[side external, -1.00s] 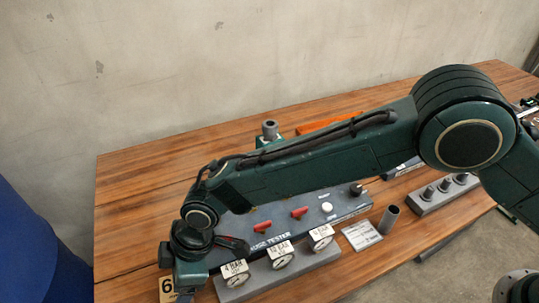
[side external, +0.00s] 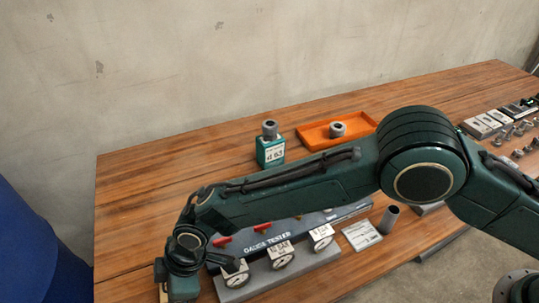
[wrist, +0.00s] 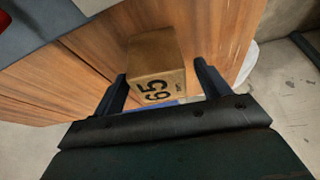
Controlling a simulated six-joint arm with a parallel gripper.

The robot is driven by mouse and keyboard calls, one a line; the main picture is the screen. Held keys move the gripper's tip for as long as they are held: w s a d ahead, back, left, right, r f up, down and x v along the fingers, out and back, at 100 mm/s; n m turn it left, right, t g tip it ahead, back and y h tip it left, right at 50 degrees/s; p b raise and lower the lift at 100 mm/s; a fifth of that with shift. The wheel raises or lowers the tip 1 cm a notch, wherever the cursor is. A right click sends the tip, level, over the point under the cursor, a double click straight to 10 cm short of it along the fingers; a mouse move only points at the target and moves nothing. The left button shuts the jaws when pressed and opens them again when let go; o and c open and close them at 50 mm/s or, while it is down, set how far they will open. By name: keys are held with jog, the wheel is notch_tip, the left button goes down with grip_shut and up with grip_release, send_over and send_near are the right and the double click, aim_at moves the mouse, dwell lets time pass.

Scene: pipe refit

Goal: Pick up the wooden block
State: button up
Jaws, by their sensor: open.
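The wooden block (wrist: 155,57), tan with a black "65" on one face, sits near the table edge in the wrist view. My gripper (wrist: 161,78) is open, with one dark finger on each side of the block's near end. Whether the fingers touch it cannot be told. In the side view my gripper (side external: 178,284) is low at the table's front left corner, and only a tan sliver of the block (side external: 162,293) shows beside it.
The gauge tester (side external: 300,230) and a grey bar with several gauges (side external: 270,268) stand right of my gripper. The table's left part is clear.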

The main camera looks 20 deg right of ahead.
jog(key=c, duration=1.1)
jog(key=shift+r, duration=0.2)
notch_tip(320, 180, up, 20)
jog(key=shift+f, duration=0.15)
dwell(0.4)
